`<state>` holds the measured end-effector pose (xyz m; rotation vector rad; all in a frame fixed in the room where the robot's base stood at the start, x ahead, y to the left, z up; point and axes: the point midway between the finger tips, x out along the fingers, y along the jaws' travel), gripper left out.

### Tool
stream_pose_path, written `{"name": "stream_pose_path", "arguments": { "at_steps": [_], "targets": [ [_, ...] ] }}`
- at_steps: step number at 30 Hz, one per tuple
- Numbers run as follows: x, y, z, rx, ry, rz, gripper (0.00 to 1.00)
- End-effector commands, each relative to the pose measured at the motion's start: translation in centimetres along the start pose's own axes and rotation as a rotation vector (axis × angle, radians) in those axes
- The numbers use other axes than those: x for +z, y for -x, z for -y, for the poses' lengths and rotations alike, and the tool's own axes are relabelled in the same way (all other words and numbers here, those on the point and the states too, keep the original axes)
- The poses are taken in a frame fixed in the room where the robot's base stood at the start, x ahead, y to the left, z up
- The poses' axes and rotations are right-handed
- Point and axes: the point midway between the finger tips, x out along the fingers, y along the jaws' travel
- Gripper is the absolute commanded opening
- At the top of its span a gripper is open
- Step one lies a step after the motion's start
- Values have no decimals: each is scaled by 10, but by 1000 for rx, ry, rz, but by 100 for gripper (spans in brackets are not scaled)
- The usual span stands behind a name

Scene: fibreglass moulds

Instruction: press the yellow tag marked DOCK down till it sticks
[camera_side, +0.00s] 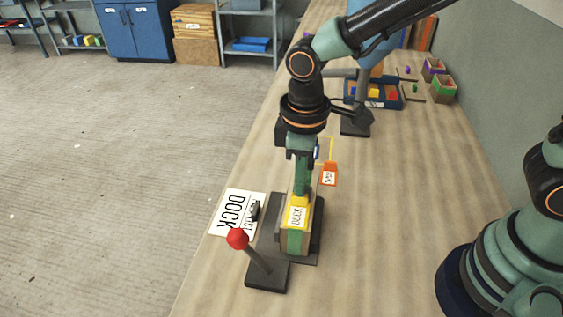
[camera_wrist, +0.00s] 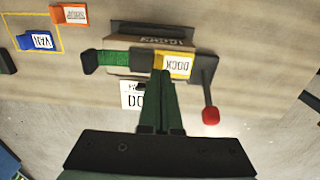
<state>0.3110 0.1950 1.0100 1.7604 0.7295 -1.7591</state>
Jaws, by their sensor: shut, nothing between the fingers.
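The yellow tag (camera_side: 299,217) with a white label lies on a tan box with a green band (camera_side: 295,242) in the side view. In the wrist view the yellow tag (camera_wrist: 175,66) reads DOCK, upside down, at the box's near edge. My gripper (camera_side: 301,192) is shut and empty and points down at the tag's upper end. In the wrist view my gripper's fingertips (camera_wrist: 164,76) overlap the tag's left part. I cannot tell whether they touch it. The box (camera_wrist: 135,44) sits in a black holder (camera_side: 268,275) with a red-knobbed lever (camera_side: 238,239).
A white card marked DOCK (camera_side: 232,208) lies left of the holder. An orange tag (camera_side: 329,174) and a blue tag (camera_wrist: 36,41) lie beyond, the blue one inside a yellow outline. Bins and a blue tray (camera_side: 372,103) stand farther back. The bench's right middle is clear.

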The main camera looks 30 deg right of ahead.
Motion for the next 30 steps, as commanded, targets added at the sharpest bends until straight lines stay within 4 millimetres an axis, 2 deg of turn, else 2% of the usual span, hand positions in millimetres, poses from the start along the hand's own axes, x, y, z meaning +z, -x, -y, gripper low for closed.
{"name": "stream_pose_path", "arguments": {
  "at_steps": [17, 30],
  "targets": [
    [0, -8, 0, 0, 0, 1, 0],
    [0, -6, 0, 0, 0, 1, 0]
  ]
}}
